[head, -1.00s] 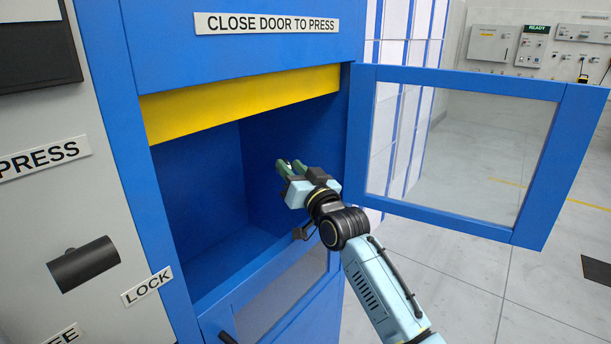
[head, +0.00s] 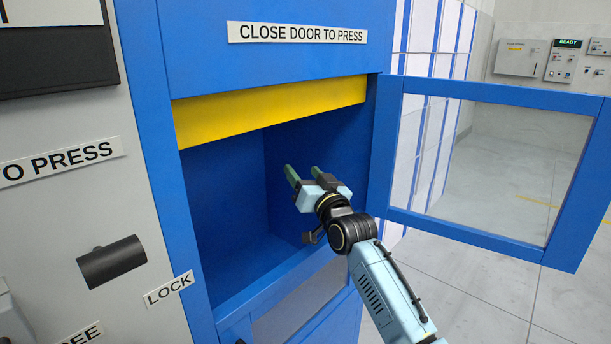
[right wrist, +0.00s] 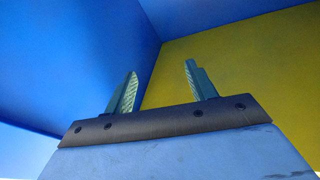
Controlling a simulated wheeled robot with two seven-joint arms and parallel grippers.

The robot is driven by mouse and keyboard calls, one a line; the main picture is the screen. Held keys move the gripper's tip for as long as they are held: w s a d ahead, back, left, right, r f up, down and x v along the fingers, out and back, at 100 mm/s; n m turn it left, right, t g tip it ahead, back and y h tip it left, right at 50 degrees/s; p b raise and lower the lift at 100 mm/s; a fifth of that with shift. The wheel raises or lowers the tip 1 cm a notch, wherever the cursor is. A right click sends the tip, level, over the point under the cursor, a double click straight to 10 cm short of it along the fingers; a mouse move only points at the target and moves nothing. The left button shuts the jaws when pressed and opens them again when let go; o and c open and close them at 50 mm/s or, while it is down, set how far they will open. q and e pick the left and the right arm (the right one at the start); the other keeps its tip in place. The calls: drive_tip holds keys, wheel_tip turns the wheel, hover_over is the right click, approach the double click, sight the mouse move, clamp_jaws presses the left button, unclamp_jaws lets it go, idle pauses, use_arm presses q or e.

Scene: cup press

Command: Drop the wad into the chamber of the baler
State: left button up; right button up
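The baler's blue chamber (head: 228,205) stands open at the front in the head view, with a yellow bar across its top. My right gripper (head: 302,172) is at the right side of the chamber mouth, its green fingers pointing inward. The fingers are apart. In the right wrist view the gripper (right wrist: 162,85) has nothing between its fingers, with blue and yellow surfaces behind. The wad does not show in either view; part of the chamber floor is hidden by the front edge. My left gripper does not show.
The blue-framed door with a clear pane (head: 392,225) is swung open to the right of the chamber, close to my right arm. A dark lock handle (head: 110,262) sticks out from the grey panel at left. Clear floor lies beyond the door.

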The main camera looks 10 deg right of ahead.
drive_tip(key=shift+s, duration=0.1)
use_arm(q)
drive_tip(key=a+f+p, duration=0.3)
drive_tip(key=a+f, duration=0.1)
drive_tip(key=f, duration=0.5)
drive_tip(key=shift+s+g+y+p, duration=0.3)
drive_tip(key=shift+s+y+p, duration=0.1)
use_arm(e)
drive_tip(key=v, duration=1.3)
drive_tip(key=shift+s, duration=0.15)
